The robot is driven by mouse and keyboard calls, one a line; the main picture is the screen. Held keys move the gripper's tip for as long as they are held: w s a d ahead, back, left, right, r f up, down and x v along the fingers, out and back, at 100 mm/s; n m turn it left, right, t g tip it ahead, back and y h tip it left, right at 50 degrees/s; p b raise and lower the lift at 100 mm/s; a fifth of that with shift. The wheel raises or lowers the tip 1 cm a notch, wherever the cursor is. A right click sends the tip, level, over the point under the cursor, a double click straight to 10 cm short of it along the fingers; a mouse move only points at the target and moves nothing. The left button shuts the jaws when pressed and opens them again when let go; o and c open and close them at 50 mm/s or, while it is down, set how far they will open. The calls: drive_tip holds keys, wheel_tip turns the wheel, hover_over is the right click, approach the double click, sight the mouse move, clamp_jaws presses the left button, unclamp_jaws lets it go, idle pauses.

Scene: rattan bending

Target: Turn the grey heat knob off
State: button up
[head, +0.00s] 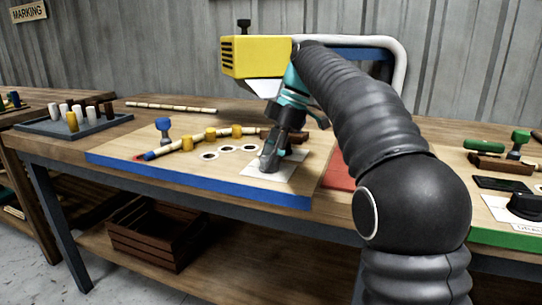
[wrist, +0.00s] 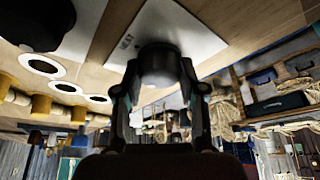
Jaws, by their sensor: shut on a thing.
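The grey heat knob (wrist: 158,64) stands on a white plate (wrist: 168,22) lettered HEAT in the wrist view. My gripper (wrist: 159,80) has one finger on each side of the knob and is shut on it. In the head view my gripper (head: 274,152) reaches down to the white plate (head: 258,172) on the blue-edged board (head: 215,185). There the fingers and wrist hide most of the knob. I cannot make out a pointer or an off mark.
A rattan pole (head: 172,147) lies along yellow pegs (head: 187,143) left of my gripper, with a blue-topped clamp (head: 163,128) near its end. A yellow and white machine (head: 257,57) stands behind. A green-edged board (head: 505,225) is at right.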

drive_tip(key=shift+n, duration=0.6)
drive_tip(key=shift+g, duration=0.3)
drive_tip(key=o, duration=1.1)
drive_tip(key=shift+a, duration=0.1)
drive_tip(key=shift+o, duration=0.2)
